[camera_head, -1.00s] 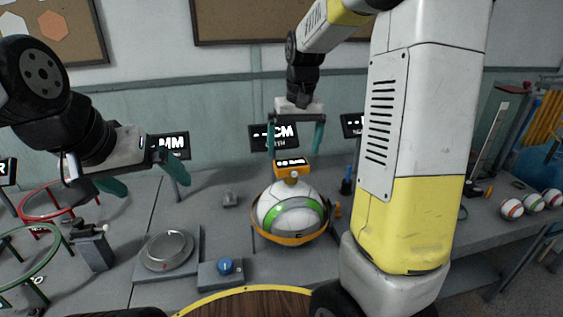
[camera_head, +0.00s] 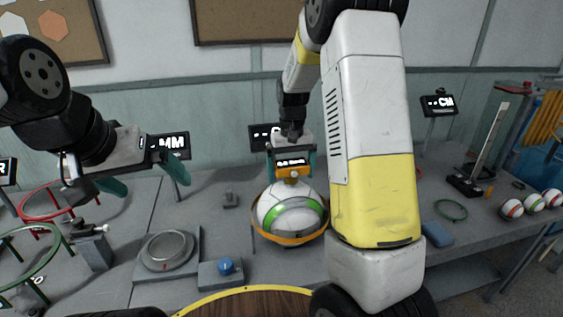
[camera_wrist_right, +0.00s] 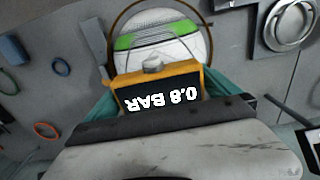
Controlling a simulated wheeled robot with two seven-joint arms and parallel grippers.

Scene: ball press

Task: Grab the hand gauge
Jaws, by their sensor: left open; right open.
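The hand gauge (camera_head: 291,173) is an orange box with a dark display, on top of a white and green ball (camera_head: 291,213). It also shows in the right wrist view (camera_wrist_right: 158,76), where its display reads 0.8 BAR upside down. My right gripper (camera_head: 292,167) is open, with its teal fingers on either side of the gauge. In the right wrist view the fingers of my right gripper (camera_wrist_right: 160,84) flank the orange body; I cannot tell whether they touch it. My left gripper (camera_head: 146,180) is open and empty at the left, above the bench.
The ball sits in an orange ring (camera_head: 290,240) stand. A round scale (camera_head: 167,250) and a blue button (camera_head: 225,266) are left of it. Green and red hoops (camera_head: 22,262) stand at far left. Several small balls (camera_head: 533,202) lie at far right.

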